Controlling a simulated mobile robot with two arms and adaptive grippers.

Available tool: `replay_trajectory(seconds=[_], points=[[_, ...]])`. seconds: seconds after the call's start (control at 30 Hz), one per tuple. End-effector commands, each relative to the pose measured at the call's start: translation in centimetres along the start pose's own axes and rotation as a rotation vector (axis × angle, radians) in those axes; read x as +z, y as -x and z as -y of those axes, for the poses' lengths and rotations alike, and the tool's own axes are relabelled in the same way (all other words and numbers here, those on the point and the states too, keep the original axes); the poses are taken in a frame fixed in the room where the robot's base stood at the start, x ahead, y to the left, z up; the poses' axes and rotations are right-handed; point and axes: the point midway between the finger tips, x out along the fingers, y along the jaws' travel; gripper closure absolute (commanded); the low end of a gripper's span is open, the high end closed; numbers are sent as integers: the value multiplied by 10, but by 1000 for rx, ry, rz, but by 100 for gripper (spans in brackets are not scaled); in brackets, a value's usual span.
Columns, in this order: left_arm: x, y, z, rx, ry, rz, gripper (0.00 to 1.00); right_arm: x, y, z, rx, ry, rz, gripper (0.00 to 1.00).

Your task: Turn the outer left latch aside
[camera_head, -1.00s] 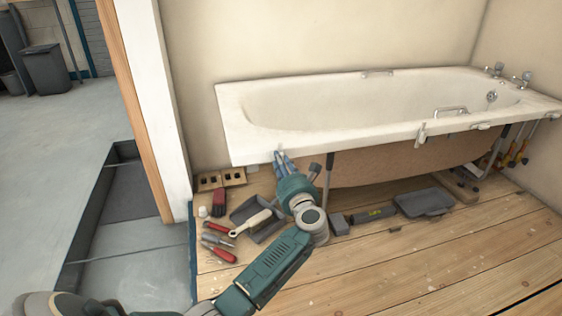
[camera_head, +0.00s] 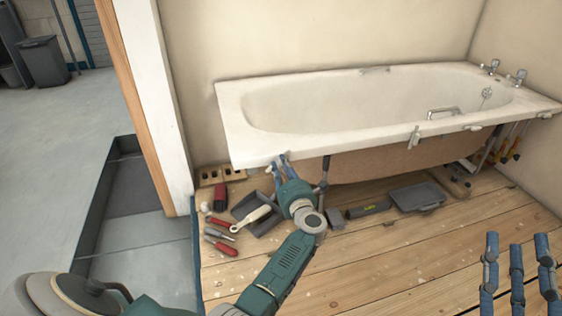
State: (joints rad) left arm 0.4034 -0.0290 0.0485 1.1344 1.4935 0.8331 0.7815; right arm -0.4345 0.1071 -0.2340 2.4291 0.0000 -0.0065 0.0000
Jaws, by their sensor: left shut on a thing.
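The white bathtub (camera_head: 240,128) stands along the wall with its front rim towards me. My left gripper (camera_head: 280,163) reaches up under the left end of the front rim. Its blue fingers are closed on the outer left latch, which they mostly hide; only a small pale bit shows at the rim, so its angle cannot be told. Another latch (camera_head: 414,137) hangs upright from the front rim further right. My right gripper (camera_head: 517,262) is at the bottom right, fingers up and apart, empty, over the floor.
Under the tub stand a dark leg (camera_head: 325,170) and a brown panel (camera_head: 380,160). The front floor is mostly clear.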

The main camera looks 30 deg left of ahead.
Motion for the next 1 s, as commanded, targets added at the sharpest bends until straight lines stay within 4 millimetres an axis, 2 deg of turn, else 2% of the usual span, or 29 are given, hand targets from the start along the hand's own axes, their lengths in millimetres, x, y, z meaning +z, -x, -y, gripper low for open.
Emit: replay_trajectory(seconds=[0.17, 0.3, 0.5, 0.8, 1.0], points=[[3, 1, 1, -5, -155, -2, 100, 62, 12, -8, 16, 9, 301, 60], [3, 1, 2, -5, -287, -3, 100, 108, 38, -15, 30, 14, 527, 60], [3, 1, 4, -5, -458, -1, 100, 152, 82, -22, 46, 16, 791, 60], [2, 1, 6, -5, -637, 0, 100, 183, 136, -28, 64, 14, 1041, 60], [2, 1, 7, -5, -697, 1, 100, 190, 155, -30, 69, 13, 1120, 60]])
